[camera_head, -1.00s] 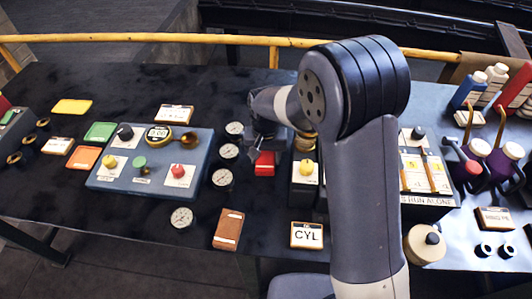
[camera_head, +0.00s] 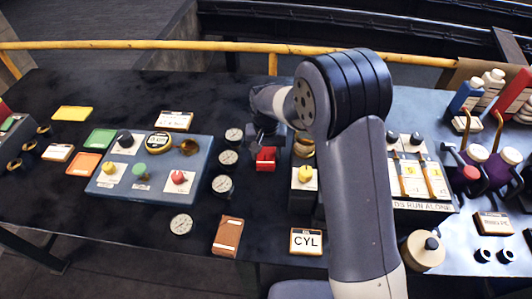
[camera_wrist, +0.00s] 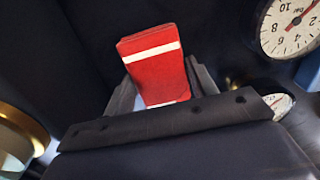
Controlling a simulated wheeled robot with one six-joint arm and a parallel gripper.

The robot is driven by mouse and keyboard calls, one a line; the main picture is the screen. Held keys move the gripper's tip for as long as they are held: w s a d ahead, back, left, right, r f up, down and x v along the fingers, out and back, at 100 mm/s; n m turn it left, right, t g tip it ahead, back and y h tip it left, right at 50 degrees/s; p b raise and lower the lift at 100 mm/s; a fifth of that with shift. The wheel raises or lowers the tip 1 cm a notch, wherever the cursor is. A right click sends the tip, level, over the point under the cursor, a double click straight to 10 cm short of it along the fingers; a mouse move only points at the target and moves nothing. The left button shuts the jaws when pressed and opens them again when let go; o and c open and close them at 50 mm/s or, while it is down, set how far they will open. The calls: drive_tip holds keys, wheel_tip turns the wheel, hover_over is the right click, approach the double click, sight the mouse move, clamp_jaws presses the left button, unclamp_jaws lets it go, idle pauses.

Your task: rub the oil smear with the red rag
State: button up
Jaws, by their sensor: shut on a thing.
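The red rag (camera_head: 266,159) shows as a small folded red bundle below my gripper (camera_head: 266,139), between the blue control panel and the yellow-knob box. In the wrist view the red rag (camera_wrist: 155,70) has a white stripe and sits between the two dark fingers of my gripper (camera_wrist: 158,85), which is shut on it. I cannot tell from these views whether the rag touches the bench top. I cannot make out the oil smear for certain; the dark bench top is mottled all over, and my arm hides part of it.
The blue panel (camera_head: 150,168) stands to the left, with several white gauges (camera_head: 222,184) beside it. A box with a yellow knob (camera_head: 304,178) stands close on the right. A brown block (camera_head: 228,236) and a CYL plate (camera_head: 306,241) lie in front. A yellow rail (camera_head: 150,42) runs behind.

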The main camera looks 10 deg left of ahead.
drive_tip(key=shift+w+r+p, duration=0.1)
drive_tip(key=shift+r+p, duration=0.35)
drive_tip(key=shift+r, duration=0.05)
drive_tip(key=shift+r+p, duration=1.4)
drive_tip(key=shift+r, duration=0.95)
drive_tip(key=shift+r, duration=0.15)
drive_tip(key=shift+r+p, duration=1)
drive_tip(key=shift+r, duration=0.45)
drive_tip(key=shift+f, duration=0.1)
